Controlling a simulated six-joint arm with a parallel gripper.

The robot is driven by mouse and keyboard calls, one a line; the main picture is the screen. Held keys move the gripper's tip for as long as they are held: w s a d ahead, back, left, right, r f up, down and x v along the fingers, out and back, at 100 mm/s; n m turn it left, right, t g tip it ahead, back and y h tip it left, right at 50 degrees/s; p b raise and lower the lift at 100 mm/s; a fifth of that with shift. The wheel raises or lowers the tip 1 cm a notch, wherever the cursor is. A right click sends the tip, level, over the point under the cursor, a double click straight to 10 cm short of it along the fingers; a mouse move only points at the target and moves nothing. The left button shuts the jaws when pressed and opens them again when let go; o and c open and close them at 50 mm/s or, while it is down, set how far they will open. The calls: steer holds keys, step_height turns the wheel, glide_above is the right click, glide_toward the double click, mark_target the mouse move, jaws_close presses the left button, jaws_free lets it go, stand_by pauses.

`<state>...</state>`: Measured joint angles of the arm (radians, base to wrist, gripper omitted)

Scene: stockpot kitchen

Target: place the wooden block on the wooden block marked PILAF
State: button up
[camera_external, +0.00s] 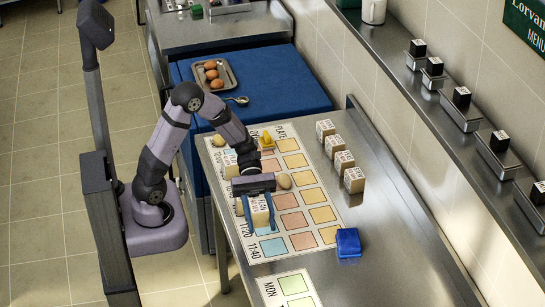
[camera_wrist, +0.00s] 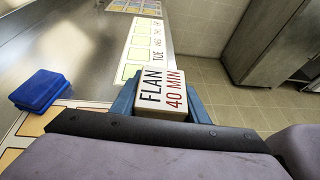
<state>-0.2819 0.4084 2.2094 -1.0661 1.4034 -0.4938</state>
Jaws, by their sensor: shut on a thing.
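My gripper (camera_external: 259,212) is shut on a wooden block (camera_external: 260,217), with one blue finger on each side of it. In the wrist view, the held block (camera_wrist: 162,92) has a white top reading FLAN 40 MIN. It is over the lower left part of the chart; I cannot tell whether it touches. Several wooden blocks with white printed tops stand in a row right of the chart, such as the nearest one (camera_external: 354,180) and the farthest one (camera_external: 325,130). Their print is too small to read, so I cannot tell which is marked PILAF.
The chart (camera_external: 328,190) has coloured squares and times. The steel counter (camera_external: 395,265) is clear at lower right. A wall shelf (camera_external: 455,145) runs along the right.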

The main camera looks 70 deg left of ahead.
mark_target(262, 201)
steer(key=w+a+n+t+y+b, duration=0.15)
steer(key=a+n+t, duration=0.25)
steer(key=a, duration=0.7)
steer(key=w+a+n+t+y+b, duration=0.1)
steer(key=w+a+n+t+b, duration=0.2)
steer(key=a, duration=0.9)
steer(key=s+a+r+n+t+y+b, duration=0.1)
steer(key=a+r+n+t+y, duration=0.1)
steer(key=a, duration=0.5)
steer(key=s+a+r+n+t+y, duration=0.1)
steer(key=a+r+n+t+y, duration=0.2)
steer(key=a+r+n+t, duration=0.1)
steer(key=a+n, duration=0.1)
steer(key=a, duration=0.1)
steer(key=shift+a+r+t+b, duration=0.35)
steer(key=shift+a+r+t, duration=0.05)
steer(key=shift+n+y, duration=0.3)
steer(key=shift+y, duration=0.15)
steer(key=shift+f, duration=5.05)
steer(key=shift+f+b, duration=0.1)
steer(key=shift+b, duration=0.25)
